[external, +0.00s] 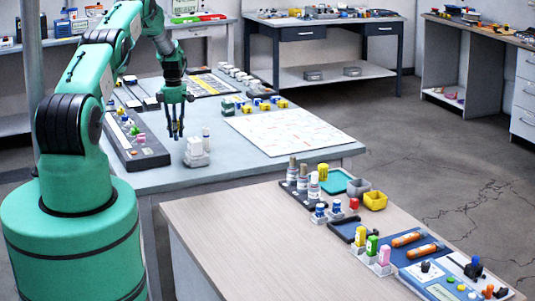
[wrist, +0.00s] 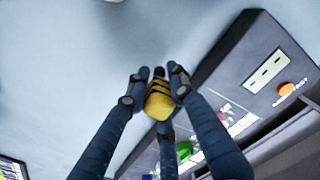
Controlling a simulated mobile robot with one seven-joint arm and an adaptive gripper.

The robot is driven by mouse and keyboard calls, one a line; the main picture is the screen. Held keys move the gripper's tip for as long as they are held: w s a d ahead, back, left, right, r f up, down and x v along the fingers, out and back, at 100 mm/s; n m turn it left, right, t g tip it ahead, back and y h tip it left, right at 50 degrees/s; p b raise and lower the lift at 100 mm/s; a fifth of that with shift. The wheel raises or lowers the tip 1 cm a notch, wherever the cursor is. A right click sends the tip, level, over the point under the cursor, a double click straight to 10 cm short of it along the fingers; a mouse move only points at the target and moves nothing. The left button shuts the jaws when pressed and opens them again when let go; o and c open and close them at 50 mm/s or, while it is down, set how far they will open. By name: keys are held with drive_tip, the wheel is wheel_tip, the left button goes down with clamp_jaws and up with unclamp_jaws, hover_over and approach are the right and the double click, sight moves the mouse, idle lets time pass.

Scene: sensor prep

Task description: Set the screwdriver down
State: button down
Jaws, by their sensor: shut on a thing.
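My gripper (wrist: 158,85) has its dark fingers closed around a yellow and black piece, which I take to be the screwdriver (wrist: 159,105). Only its rounded end shows in the wrist view; the rest is hidden or points away from the camera. In the external view my gripper (external: 176,132) points down over the grey-blue table (external: 225,182), between a dark panel and a small white block. I cannot make out the screwdriver there, nor tell whether it touches the table.
The dark panel (external: 150,157) with coloured knobs lies left of my gripper; it also shows in the wrist view (wrist: 225,62). A white block (external: 196,158) stands close on the right. A white patterned sheet (external: 290,130) lies further right. Bare tabletop shows near the front edge.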

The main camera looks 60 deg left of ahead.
sight(177, 150)
drive_tip(key=shift+f, duration=1.8)
drive_tip(key=shift+f, duration=0.2)
drive_tip(key=c, duration=1.5)
unclamp_jaws()
drive_tip(key=shift+r, duration=0.15)
wheel_tip(177, 150, up, 12)
drive_tip(key=shift+r, duration=0.1)
